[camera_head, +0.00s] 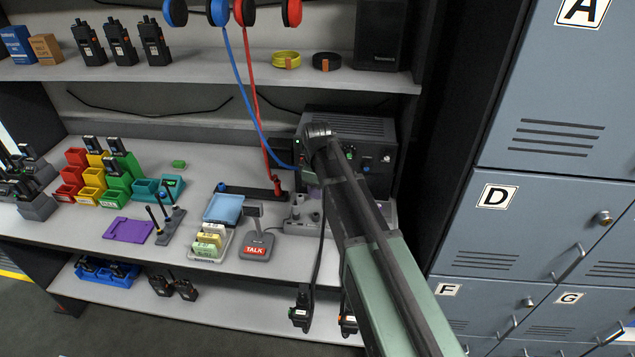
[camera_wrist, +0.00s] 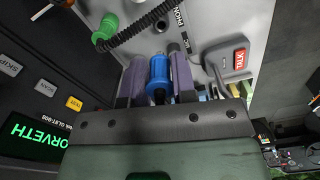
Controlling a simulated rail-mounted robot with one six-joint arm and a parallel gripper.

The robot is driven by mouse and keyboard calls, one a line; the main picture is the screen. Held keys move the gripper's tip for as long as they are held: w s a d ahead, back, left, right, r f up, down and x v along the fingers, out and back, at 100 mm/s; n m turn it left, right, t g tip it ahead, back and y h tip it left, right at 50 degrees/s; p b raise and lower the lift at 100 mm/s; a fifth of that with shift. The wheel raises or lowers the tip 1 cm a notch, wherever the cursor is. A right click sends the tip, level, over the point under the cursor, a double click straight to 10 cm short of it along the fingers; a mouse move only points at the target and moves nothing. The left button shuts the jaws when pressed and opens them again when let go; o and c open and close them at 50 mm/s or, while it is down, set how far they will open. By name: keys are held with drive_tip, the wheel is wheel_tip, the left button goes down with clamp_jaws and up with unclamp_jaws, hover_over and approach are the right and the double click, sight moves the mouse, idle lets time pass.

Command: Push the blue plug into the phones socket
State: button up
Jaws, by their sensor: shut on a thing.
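The blue plug (camera_wrist: 159,84) is between the two purple-grey fingers of my gripper (camera_wrist: 159,68) in the wrist view. My gripper is shut on it. Its tip points toward a light grey panel with a partly visible label reading "PHON" (camera_wrist: 180,14).
A green plug with a black coiled cord (camera_wrist: 103,34) is close on the left in the wrist view. The TALK microphone (camera_head: 257,247) stands on the desk near the panel. A red cable (camera_head: 254,95) hangs to a red plug (camera_head: 277,186) at a dark strip.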

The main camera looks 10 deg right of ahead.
sight(316, 209)
drive_tip(key=shift+w+a+f+b, duration=0.15)
drive_tip(key=shift+a+f+b, duration=0.15)
drive_tip(key=shift+f+b, duration=0.15)
wheel_tip(316, 209, down, 5)
drive_tip(key=b, duration=0.5)
drive_tip(key=shift+f, duration=0.15)
drive_tip(key=shift+f+b, duration=1.25)
drive_tip(key=shift+b, duration=0.1)
idle(1.0)
drive_tip(key=shift+r, duration=0.1)
drive_tip(key=o, duration=0.9)
drive_tip(key=shift+c, duration=0.2)
wheel_tip(316, 209, up, 8)
drive_tip(key=p, duration=0.8)
drive_tip(key=shift+r, duration=0.1)
